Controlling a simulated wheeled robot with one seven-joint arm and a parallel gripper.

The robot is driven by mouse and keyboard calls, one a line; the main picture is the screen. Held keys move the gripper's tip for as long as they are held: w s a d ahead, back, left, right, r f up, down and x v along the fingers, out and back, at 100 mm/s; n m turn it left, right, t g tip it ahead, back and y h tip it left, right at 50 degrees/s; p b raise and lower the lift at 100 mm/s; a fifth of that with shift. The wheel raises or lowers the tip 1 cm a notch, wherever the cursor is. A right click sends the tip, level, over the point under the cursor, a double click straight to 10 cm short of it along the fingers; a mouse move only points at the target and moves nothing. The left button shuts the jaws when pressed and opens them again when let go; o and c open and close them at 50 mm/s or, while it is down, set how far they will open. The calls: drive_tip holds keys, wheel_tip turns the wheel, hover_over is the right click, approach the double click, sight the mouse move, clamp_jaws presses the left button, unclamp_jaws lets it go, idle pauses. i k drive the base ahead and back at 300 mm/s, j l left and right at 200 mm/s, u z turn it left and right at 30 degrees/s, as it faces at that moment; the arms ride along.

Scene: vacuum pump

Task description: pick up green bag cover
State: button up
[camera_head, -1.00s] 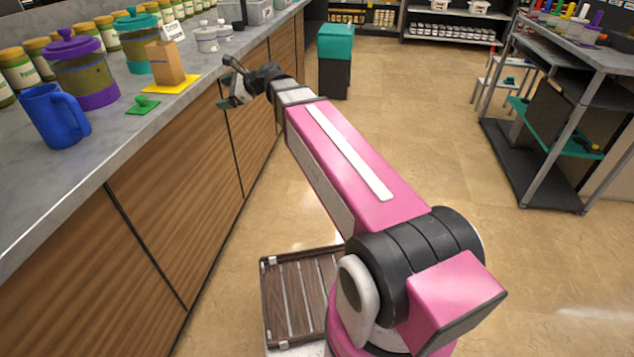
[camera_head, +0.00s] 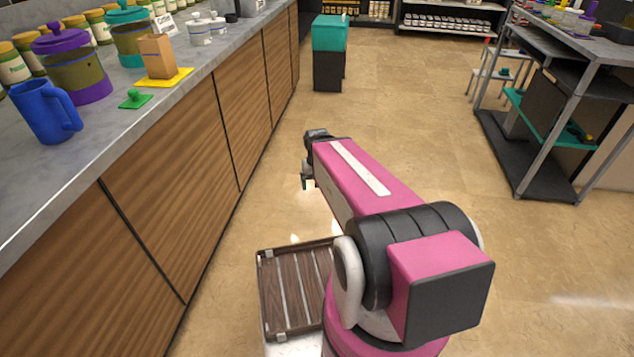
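The green bag cover (camera_head: 135,99) is a small flat green square with a round knob on top. It lies on the grey counter near its front edge, between the blue mug and the brown bag. My gripper (camera_head: 306,182) is over the open floor to the right of the counter, well apart from the cover. Its fingers are small, dark and partly hidden by the wrist, so I cannot tell whether they are open or shut.
A blue mug (camera_head: 46,112), a purple-lidded jar (camera_head: 75,65) and a brown bag (camera_head: 158,56) on a yellow square (camera_head: 166,77) stand around the cover. A teal-topped bin (camera_head: 329,55) and a grey shelf cart (camera_head: 548,110) stand beyond. The floor between is clear.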

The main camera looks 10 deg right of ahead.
sight(136, 101)
drive_tip(key=u, duration=1.4)
drive_tip(key=k+l+u, duration=0.1)
drive_tip(key=l+u, duration=0.25)
drive_tip(key=l, duration=0.4)
